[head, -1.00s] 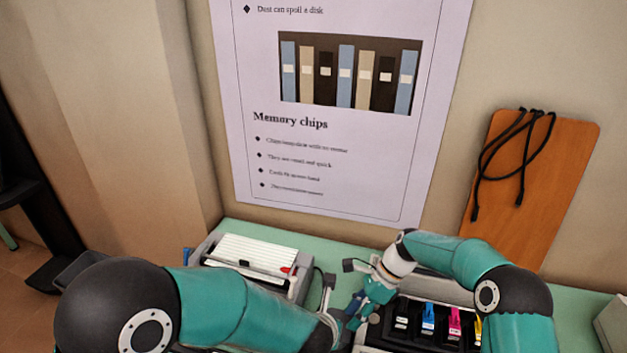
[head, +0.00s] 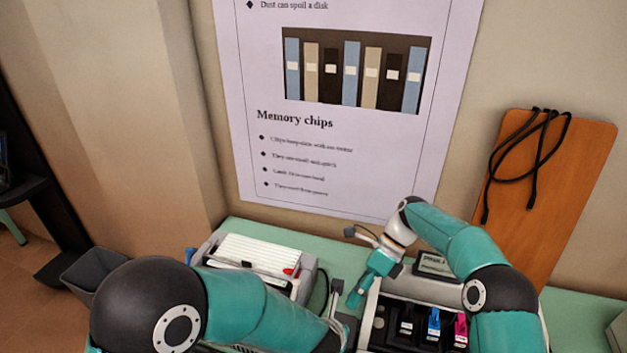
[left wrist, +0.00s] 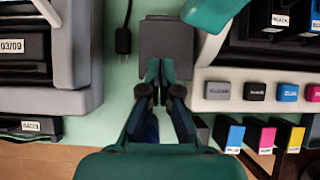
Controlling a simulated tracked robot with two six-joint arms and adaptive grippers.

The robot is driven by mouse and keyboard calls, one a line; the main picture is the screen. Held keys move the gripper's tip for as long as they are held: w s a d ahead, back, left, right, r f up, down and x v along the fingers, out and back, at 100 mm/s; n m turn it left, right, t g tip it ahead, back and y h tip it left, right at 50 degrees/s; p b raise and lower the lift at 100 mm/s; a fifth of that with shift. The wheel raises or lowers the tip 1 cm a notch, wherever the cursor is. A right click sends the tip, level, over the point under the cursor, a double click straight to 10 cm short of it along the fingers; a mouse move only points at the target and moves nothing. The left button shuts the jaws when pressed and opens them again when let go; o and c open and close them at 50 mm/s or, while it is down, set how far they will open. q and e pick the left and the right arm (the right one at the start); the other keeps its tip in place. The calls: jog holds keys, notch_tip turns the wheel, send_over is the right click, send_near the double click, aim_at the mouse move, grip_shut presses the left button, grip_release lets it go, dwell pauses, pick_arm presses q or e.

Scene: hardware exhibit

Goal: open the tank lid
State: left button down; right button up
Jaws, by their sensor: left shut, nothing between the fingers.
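The ink-tank printer (head: 372,333) stands on the green table at the lower right of the head view, with coloured cartridges in its dark bay. I cannot make out a separate tank lid with certainty. My right gripper (head: 358,291) points down-left at the printer's left edge; whether its fingers are apart is unclear. My left gripper (left wrist: 160,70) is shut and empty in the left wrist view, over the green gap left of the printer. In the head view my left arm mostly hides it. A grey square block lies beyond its fingertips, partly covered by them.
A white-and-grey machine (head: 262,262) stands left of the printer, with a narrow green gap between them. A black cable plug (left wrist: 123,40) lies in that gap. Behind are a wall poster (head: 345,120) and an orange board (head: 548,195). A grey bin (head: 95,275) is at left.

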aim_at(344, 315)
jog(key=x, duration=0.5)
jog(key=shift+s+a+f, duration=0.15)
jog(key=shift+s+a, duration=0.05)
jog(key=shift+s, duration=0.15)
